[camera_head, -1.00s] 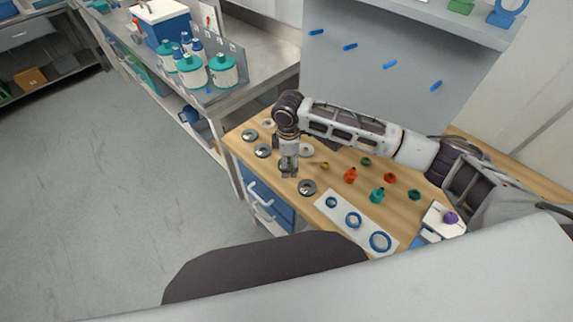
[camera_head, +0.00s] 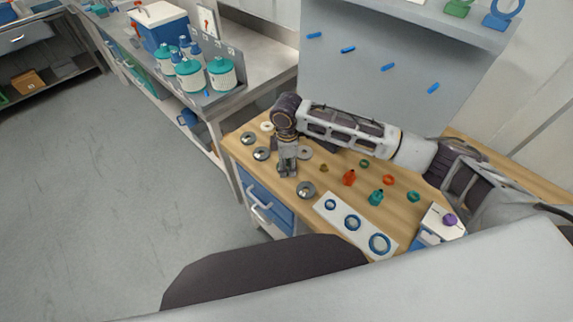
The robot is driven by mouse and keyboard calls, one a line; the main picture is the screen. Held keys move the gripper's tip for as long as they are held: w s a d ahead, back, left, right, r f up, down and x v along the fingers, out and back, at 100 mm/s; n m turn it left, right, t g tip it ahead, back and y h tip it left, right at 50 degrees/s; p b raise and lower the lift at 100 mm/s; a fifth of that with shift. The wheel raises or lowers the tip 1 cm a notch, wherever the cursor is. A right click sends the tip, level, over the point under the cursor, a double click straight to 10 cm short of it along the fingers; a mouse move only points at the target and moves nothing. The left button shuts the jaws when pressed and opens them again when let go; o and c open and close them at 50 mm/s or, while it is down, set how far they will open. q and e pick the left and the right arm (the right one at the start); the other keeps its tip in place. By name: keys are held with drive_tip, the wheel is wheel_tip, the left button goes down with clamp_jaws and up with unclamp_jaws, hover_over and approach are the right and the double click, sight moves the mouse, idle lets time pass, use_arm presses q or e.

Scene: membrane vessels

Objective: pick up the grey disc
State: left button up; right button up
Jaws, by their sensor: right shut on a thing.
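My right gripper (camera_head: 287,173) reaches down over the wooden worktop (camera_head: 338,214), near its left edge. It is shut on a grey disc, which is mostly hidden between and behind the fingers. A dark grey disc with a bright centre (camera_head: 306,190) lies just to the right of and in front of the gripper. Two similar grey discs lie to its left, one at the edge (camera_head: 248,138) and one closer (camera_head: 261,154). A paler ring-like disc (camera_head: 305,153) lies behind the gripper. My left gripper is out of view.
A white plate with several blue rings (camera_head: 328,205) lies at the front. Small orange (camera_head: 349,177) and teal (camera_head: 376,197) pieces stand to the right. A white-topped blue box (camera_head: 440,222) is at the right. A steel bench with teal-lidded jars (camera_head: 222,73) stands behind left.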

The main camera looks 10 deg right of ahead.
wheel_tip(320, 180, up, 10)
idle(0.6)
drive_tip(key=shift+f, duration=0.1)
idle(0.3)
wheel_tip(320, 180, up, 4)
drive_tip(key=p, duration=0.5)
idle(0.7)
